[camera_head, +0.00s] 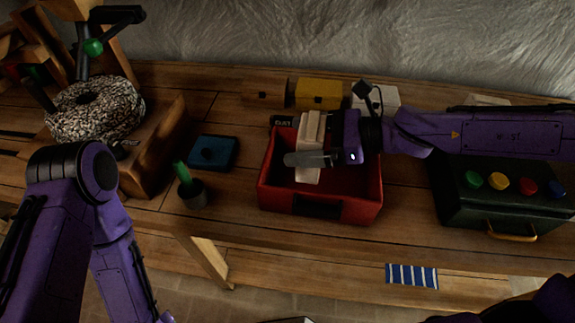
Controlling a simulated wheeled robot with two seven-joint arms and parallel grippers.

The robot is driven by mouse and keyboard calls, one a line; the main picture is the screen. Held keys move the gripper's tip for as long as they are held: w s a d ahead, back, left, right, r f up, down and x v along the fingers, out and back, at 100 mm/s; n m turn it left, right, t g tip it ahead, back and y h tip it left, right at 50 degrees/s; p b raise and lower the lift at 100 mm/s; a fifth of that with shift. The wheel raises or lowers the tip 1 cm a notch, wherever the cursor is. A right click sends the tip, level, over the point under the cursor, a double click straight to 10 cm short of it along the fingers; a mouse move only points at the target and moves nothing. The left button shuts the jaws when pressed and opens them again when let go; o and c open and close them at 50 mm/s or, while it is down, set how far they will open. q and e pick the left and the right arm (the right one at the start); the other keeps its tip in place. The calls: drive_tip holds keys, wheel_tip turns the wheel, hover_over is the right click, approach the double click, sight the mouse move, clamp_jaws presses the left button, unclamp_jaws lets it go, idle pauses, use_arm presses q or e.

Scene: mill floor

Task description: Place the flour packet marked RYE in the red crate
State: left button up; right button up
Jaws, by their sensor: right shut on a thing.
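The red crate (345,207) stands on the workbench in the middle of the head view. My right gripper (313,152) reaches in from the right and is shut on a cream packet (313,128), which is upright over the left part of the crate. A grey finger crosses the front of the packet. No marking on it is readable from here, and I cannot tell whether its bottom touches the crate floor. My left arm shows at the lower left, but its gripper is not in view.
A yellow box (318,90) and a white box (388,98) stand behind the crate. To its left are a potted cactus (192,192), a blue box (212,152) and a millstone (95,108). A dark case (480,208) with coloured knobs stands at right.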

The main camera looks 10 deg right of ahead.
drive_tip(key=w+a+f, duration=0.1)
drive_tip(key=f, duration=0.1)
drive_tip(key=w+f+b, duration=0.1)
drive_tip(key=f, duration=0.2)
drive_tip(key=w+a+f, duration=0.1)
drive_tip(key=f, duration=0.2)
drive_tip(key=shift+w+a+b, duration=0.2)
drive_tip(key=shift+a+b, duration=0.1)
drive_tip(key=shift+b, duration=0.1)
drive_tip(key=shift+d+f, duration=0.1)
drive_tip(key=shift+f, duration=0.1)
drive_tip(key=shift+f, duration=0.2)
drive_tip(key=o, duration=1.1)
drive_tip(key=shift+r, duration=0.3)
drive_tip(key=p+v, duration=0.4)
drive_tip(key=v, duration=0.8)
